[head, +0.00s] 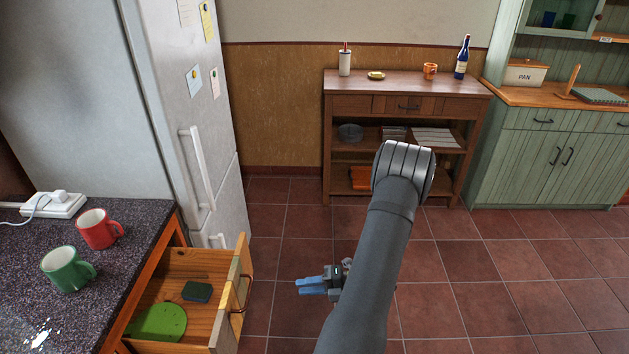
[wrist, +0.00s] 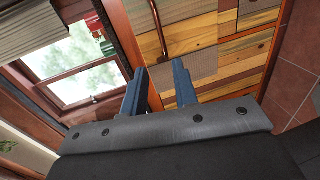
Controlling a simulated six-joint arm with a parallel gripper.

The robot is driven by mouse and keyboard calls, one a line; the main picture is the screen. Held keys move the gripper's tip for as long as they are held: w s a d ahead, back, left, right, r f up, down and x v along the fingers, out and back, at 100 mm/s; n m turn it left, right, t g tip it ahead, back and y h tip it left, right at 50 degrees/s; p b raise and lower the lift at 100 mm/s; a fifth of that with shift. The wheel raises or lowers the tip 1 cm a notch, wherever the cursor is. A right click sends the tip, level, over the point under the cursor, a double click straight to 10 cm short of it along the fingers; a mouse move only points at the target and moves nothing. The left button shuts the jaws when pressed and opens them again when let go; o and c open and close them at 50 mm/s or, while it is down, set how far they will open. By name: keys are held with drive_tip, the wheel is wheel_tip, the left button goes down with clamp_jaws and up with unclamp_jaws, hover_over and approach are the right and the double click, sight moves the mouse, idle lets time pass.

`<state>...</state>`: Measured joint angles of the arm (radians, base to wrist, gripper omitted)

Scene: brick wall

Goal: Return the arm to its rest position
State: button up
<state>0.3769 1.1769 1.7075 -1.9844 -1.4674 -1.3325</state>
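My gripper (head: 300,286) hangs over the tiled floor, to the right of the open drawer (head: 240,285) and apart from it. Its blue fingers point left in the head view. In the wrist view my gripper (wrist: 161,80) has its two fingers apart with nothing between them. My grey arm reaches up from the bottom of the head view, bends at a rounded joint and hides part of the floor and sideboard. The gripper's far side is partly behind the arm.
The open drawer holds a green disc (head: 158,322) and a dark green block (head: 197,291). A red mug (head: 97,228) and a green mug (head: 66,270) stand on the counter (head: 140,222). A fridge (head: 190,100) stands behind. A wooden sideboard (head: 345,103) is farther back. Floor at right is clear.

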sight(249, 290)
drive_tip(key=x, duration=1.7)
drive_tip(key=shift+a, duration=0.25)
drive_tip(key=shift+d, duration=0.1)
drive_tip(key=v, duration=1.7)
drive_tip(key=x, duration=1.7)
drive_tip(key=shift+a, duration=0.3)
idle(1.2)
